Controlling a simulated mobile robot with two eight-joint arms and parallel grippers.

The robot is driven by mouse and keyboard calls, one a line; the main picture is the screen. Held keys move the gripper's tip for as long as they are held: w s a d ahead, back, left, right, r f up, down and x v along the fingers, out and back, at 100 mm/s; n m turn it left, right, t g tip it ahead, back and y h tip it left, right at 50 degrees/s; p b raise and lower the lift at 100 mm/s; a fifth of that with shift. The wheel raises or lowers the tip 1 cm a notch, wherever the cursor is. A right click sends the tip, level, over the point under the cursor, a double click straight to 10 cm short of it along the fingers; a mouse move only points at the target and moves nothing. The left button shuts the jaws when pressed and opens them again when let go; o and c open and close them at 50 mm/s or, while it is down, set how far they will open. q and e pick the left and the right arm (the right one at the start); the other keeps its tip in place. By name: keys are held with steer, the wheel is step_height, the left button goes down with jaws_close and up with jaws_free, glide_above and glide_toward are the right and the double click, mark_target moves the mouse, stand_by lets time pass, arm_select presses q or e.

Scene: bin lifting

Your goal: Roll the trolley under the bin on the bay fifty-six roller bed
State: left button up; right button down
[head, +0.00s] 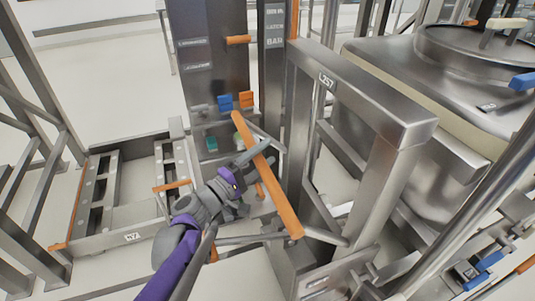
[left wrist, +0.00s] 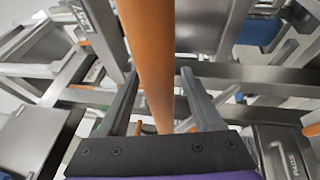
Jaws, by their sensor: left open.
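A long orange handle bar (head: 277,200) slants in front of a steel frame labelled L257 (head: 350,85), and seems to belong to the trolley. My left gripper (head: 256,155) is at the bar's upper half. In the left wrist view, the orange bar (left wrist: 152,60) runs between the two open fingers (left wrist: 158,95), with a gap on each side. A large steel bin (head: 400,68) with a round lid stands at the right behind the frame. I cannot read a fifty-six label, and I cannot tell which part is its roller bed. My right gripper is out of view.
A dark steel column (head: 205,60) with labels, blue and orange blocks and an orange peg stands behind my left gripper. A low steel floor frame (head: 100,238) lies at the left. Steel posts crowd both sides. Pale floor (head: 115,75) is open at the back left.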

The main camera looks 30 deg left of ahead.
arm_select(q)
steer(key=shift+w+d+r, duration=0.1)
steer(key=shift+w+d, duration=0.1)
steer(key=shift+w, duration=0.35)
jaws_close()
stand_by(1.1)
